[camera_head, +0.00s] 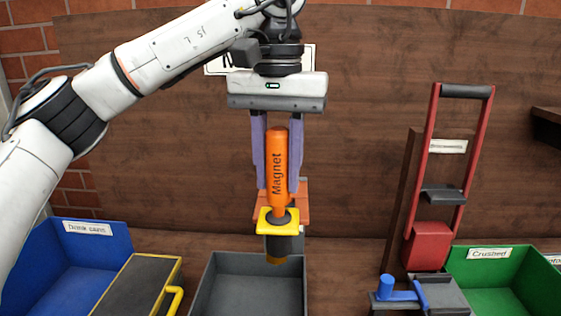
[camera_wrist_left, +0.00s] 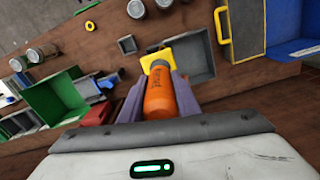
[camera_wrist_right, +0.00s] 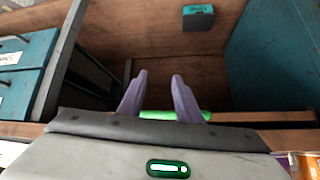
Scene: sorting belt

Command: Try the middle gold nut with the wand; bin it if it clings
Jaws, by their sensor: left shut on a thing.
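My left gripper (camera_head: 277,190) is shut on the magnet wand (camera_head: 278,160), which has an orange handle marked "Magnet", a yellow collar and a dark lower end. The wand hangs upright, its lower end over the back of the grey bin (camera_head: 205,285). A small brownish-gold patch shows at its bottom; I cannot tell whether this is a nut or part of the wand. The wand also shows in the left wrist view (camera_wrist_left: 160,95), between the purple fingers. I cannot make out the row of gold nuts. My right gripper (camera_wrist_right: 158,78) is open, its fingers apart.
A blue bin labelled "Drink cans" (camera_head: 100,255) and a yellow-edged black box (camera_head: 135,285) stand left. A green bin labelled "Crushed" (camera_head: 490,262) and a red-framed can crusher (camera_head: 432,245) stand right. Several cans (camera_wrist_left: 48,50) stand on the wooden surface.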

